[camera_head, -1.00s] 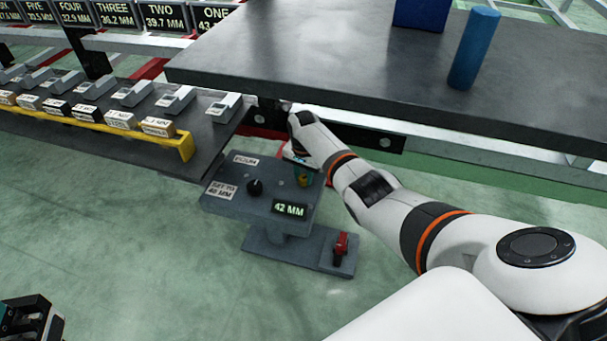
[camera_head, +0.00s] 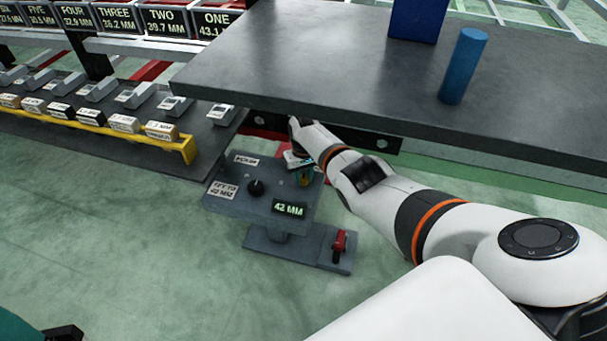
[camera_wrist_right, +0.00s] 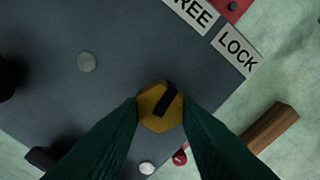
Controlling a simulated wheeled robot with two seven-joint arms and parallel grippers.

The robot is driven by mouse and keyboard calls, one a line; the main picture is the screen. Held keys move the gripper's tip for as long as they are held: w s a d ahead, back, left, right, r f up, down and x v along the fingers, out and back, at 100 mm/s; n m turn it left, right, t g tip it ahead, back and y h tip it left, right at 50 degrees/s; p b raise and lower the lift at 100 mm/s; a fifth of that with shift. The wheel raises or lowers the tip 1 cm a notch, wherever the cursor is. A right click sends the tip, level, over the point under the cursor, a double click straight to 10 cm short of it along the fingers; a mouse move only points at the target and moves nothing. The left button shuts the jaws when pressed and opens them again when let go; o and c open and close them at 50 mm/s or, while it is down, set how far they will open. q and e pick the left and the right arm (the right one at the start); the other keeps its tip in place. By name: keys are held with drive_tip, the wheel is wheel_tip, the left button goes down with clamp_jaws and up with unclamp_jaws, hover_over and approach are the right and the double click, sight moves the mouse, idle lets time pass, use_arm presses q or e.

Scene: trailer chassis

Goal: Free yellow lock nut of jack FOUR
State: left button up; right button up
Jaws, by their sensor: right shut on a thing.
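The yellow lock nut (camera_wrist_right: 152,119) is a hexagon with a black stripe, on the dark grey panel of the jack (camera_head: 227,196). In the right wrist view the two dark green fingers of my right gripper (camera_wrist_right: 160,110) touch it from both sides and are shut on it. The stripe points up and slightly right, towards the FREE label (camera_wrist_right: 194,12), partly cut off, and the LOCK label (camera_wrist_right: 237,52). In the head view my right gripper (camera_head: 304,178) is at the panel's right side, mostly hidden by my wrist. My left gripper (camera_head: 64,333) barely shows at the bottom left edge.
The panel bears a black knob (camera_head: 256,188) and a 42 MM display (camera_head: 290,209). A red switch (camera_head: 339,243) stands on the foot. The grey slab (camera_head: 330,75) overhangs behind, with a blue cylinder (camera_head: 463,66). Labelled blocks line the yellow-edged rack (camera_head: 187,150).

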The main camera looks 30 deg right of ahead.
drive_tip(key=n, duration=0.4)
drive_tip(key=shift+d+n, duration=0.1)
drive_tip(key=shift+n, duration=1.5)
drive_tip(key=shift+w, duration=0.1)
drive_tip(key=o, duration=1)
drive_tip(key=shift+r, duration=0.1)
